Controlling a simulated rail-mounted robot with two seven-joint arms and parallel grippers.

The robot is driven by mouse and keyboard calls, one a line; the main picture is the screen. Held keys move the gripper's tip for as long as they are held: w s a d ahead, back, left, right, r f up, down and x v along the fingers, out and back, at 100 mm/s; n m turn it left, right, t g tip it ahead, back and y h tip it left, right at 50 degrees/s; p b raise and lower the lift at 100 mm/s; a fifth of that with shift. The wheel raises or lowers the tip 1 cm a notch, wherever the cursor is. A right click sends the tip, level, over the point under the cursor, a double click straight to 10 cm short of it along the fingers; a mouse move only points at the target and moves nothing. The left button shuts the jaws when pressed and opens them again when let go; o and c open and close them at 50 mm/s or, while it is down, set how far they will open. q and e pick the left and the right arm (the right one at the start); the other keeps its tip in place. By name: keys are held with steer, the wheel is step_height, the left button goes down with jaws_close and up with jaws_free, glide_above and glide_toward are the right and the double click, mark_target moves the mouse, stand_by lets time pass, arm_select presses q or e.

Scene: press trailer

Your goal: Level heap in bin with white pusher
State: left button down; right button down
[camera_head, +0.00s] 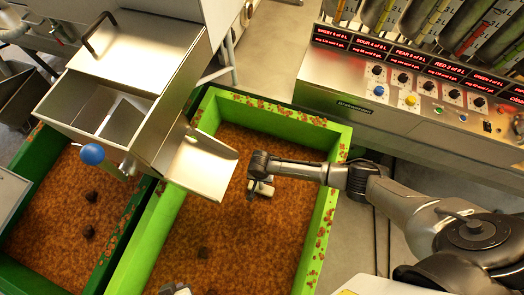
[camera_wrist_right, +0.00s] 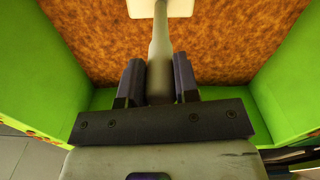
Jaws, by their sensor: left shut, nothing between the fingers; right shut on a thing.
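The bright green bin (camera_head: 340,150) is filled with orange-brown granules (camera_head: 225,240); they look fairly even from above, and any heap is hard to make out. My right arm reaches in from the right over the bin's right wall. In the right wrist view, my right gripper (camera_wrist_right: 158,82) is shut on the pale handle of the white pusher (camera_wrist_right: 160,8). The pusher's flat head shows at the top edge, over the granules; I cannot tell whether it touches them. My left gripper (camera_head: 175,289) shows only as a small part at the bottom edge of the head view.
A steel hopper with a chute (camera_head: 198,168) and a blue knob (camera_head: 92,154) overhangs the bin's left side. A darker green bin (camera_head: 128,222) of similar granules stands to the left. A control panel (camera_head: 425,95) with displays stands at upper right. Granules lie scattered on the rims.

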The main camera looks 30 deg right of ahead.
steer(key=s+a+p, duration=0.7)
steer(key=s+a, duration=0.7)
steer(key=a, duration=0.4)
step_height(320, 180, up, 15)
steer(key=p, duration=1.5)
steer(key=shift+s+a, duration=0.4)
steer(key=shift+s, duration=0.05)
steer(key=shift+f, duration=0.1)
